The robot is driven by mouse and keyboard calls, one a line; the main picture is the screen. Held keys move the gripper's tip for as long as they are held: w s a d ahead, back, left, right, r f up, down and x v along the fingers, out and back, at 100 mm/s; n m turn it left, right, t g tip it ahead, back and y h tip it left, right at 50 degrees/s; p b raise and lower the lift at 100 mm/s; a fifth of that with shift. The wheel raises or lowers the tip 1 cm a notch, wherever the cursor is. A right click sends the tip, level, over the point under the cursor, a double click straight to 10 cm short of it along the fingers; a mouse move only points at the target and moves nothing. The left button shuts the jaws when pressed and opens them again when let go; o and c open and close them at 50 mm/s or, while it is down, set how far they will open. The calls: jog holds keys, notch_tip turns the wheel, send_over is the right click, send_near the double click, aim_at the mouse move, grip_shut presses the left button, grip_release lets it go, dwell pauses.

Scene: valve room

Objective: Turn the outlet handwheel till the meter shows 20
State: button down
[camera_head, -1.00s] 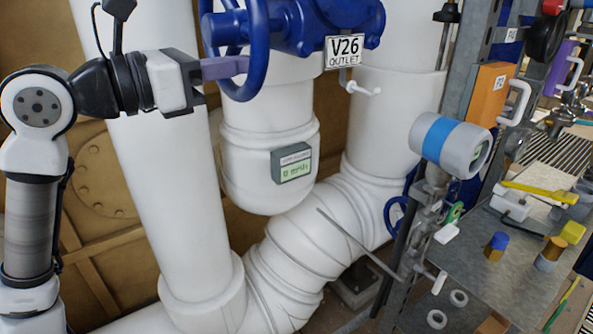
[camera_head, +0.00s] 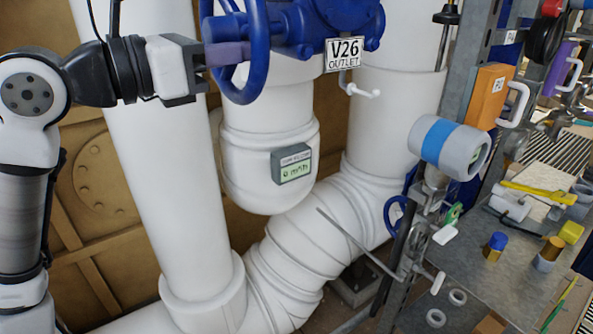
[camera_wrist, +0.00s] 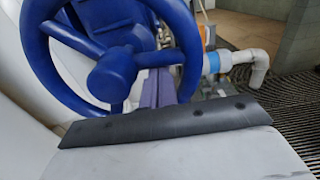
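The blue outlet handwheel (camera_head: 257,75) is at the top of the head view, beside the sign V26 OUTLET (camera_head: 344,53). Its rim, hub and spokes show in the wrist view (camera_wrist: 112,73). The grey meter (camera_head: 292,164) on the white pipe below appears to read 0 m³/h. My gripper (camera_head: 242,54) reaches in from the left, its purple fingers at the wheel. In the wrist view the fingers (camera_wrist: 159,87) lie close together inside the rim, just below the right-hand spoke. They look shut with nothing clear between them. Whether they touch the spoke is hidden.
Large white pipes (camera_head: 175,190) fill the space below the wheel. A white hook (camera_head: 360,88) hangs under the sign. At right stand an orange box (camera_head: 489,97), a blue-banded grey cylinder (camera_head: 447,145) and a grey bench (camera_head: 500,285) with loose parts.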

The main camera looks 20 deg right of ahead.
aim_at(233, 20)
jog(key=shift+s+r+p, duration=0.2)
jog(key=shift+r+p, duration=0.25)
jog(key=shift+r, duration=0.45)
jog(key=shift+w+r+p, duration=0.2)
jog(key=shift+r+p, duration=0.35)
jog(key=shift+r, duration=0.3)
jog(key=shift+w+a+r+p, duration=0.15)
jog(key=shift+w+r+p, duration=0.25)
jog(key=shift+r+p, duration=0.35)
